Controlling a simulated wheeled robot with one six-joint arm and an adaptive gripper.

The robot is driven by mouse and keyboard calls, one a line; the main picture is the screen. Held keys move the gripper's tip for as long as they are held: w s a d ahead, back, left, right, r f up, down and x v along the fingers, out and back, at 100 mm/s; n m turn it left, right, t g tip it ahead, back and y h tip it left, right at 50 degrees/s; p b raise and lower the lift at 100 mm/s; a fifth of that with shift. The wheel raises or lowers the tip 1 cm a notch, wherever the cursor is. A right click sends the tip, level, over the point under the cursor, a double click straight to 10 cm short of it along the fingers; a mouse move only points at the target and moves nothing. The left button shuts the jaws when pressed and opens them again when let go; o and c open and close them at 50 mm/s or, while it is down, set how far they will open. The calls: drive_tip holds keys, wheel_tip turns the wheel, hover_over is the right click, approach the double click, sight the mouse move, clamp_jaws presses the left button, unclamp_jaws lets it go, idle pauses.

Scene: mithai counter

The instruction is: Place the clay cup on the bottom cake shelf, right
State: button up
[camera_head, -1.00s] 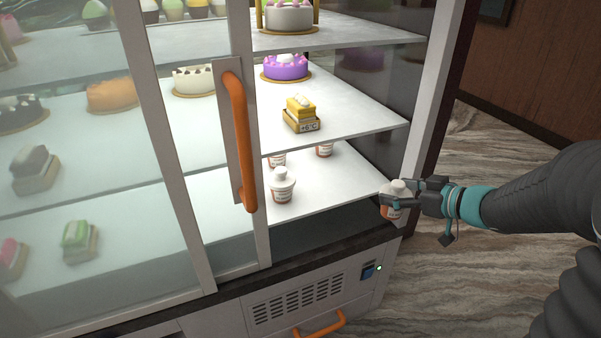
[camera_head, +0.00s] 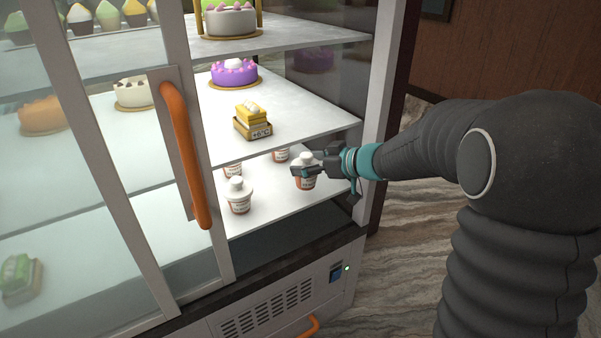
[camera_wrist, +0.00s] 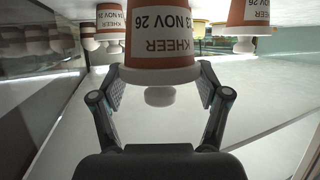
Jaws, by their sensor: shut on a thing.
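The clay cup (camera_head: 306,183), orange-brown with a white label and white lid, is upright between the fingers of my gripper (camera_head: 303,170). It is at the right part of the bottom cake shelf (camera_head: 268,200), inside the open right side of the case. I cannot tell whether its base touches the shelf. In the wrist view, which looks upside down, the cup (camera_wrist: 160,35) shows a label reading "KHEER" and "NOV 26", with my fingers (camera_wrist: 160,88) closed on both sides of it.
Similar cups stand on the bottom shelf: one front left (camera_head: 239,203), one behind it (camera_head: 232,169), one at the back (camera_head: 281,155). The middle shelf (camera_head: 300,118) overhangs, holding a yellow pastry (camera_head: 253,120) and purple cake (camera_head: 234,73). The right post (camera_head: 385,90) stands close to my arm.

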drive_tip(key=shift+w+a, duration=0.5)
drive_tip(key=shift+a, duration=0.25)
drive_tip(key=shift+w+a+f+b, duration=0.1)
drive_tip(key=shift+f+b, duration=0.2)
drive_tip(key=shift+f, duration=0.55)
drive_tip(key=shift+w+a+f+b, duration=0.1)
drive_tip(key=shift+f+b, duration=0.2)
drive_tip(key=shift+f, duration=0.55)
drive_tip(key=shift+f, duration=0.1)
drive_tip(key=o, duration=1.3)
drive_tip(key=shift+c, duration=0.2)
drive_tip(key=shift+s+d, duration=0.1)
drive_tip(key=p+v, duration=0.1)
drive_tip(key=v, duration=1.1)
drive_tip(key=shift+p, duration=0.3)
